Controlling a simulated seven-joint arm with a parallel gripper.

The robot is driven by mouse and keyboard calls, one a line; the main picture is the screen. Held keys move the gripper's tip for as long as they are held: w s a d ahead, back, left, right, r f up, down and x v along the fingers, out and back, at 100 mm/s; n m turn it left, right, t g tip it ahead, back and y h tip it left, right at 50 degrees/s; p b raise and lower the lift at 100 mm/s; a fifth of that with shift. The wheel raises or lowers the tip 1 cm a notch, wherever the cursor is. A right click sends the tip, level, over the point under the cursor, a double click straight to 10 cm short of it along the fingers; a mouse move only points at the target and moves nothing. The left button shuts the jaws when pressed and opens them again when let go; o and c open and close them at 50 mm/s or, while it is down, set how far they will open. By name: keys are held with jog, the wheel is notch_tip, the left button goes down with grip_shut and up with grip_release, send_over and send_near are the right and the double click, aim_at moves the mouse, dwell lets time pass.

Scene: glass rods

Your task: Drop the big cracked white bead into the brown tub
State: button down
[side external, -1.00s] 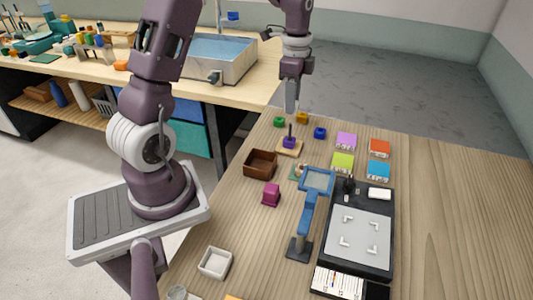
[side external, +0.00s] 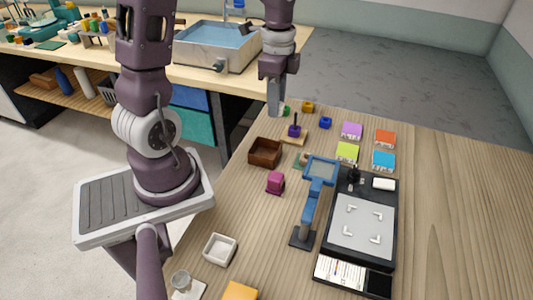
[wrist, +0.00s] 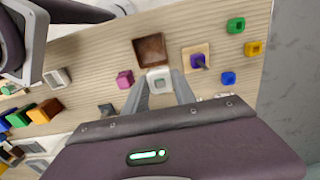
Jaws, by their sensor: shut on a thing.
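My gripper (side external: 275,110) is in the air at the far end of the table, behind and above the brown tub. In the wrist view its fingers (wrist: 159,88) are shut on a white bead (wrist: 159,76), blocky with a round hole. I cannot make out a crack at this size. The brown tub (side external: 265,153) is open and square and looks empty. In the wrist view the tub (wrist: 150,47) shows just beyond the bead, whose top edge comes close to the tub's near rim. The bead cannot be made out in the side view.
A wooden board with a purple bead on a peg (side external: 294,131) stands right of the tub. A magenta bead (side external: 275,182) and a blue magnifier stand (side external: 315,185) are nearer. Green, yellow and blue beads (side external: 325,123) lie at the back. A white tray (side external: 219,249) is in front.

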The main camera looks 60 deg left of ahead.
notch_tip(320, 180, down, 6)
jog(key=s+d, duration=0.1)
jog(key=s, duration=0.2)
jog(key=shift+d, duration=0.25)
jog(key=c, duration=0.9)
grip_release()
jog(key=shift+w, duration=0.1)
jog(key=shift+c, duration=0.2)
notch_tip(320, 180, up, 7)
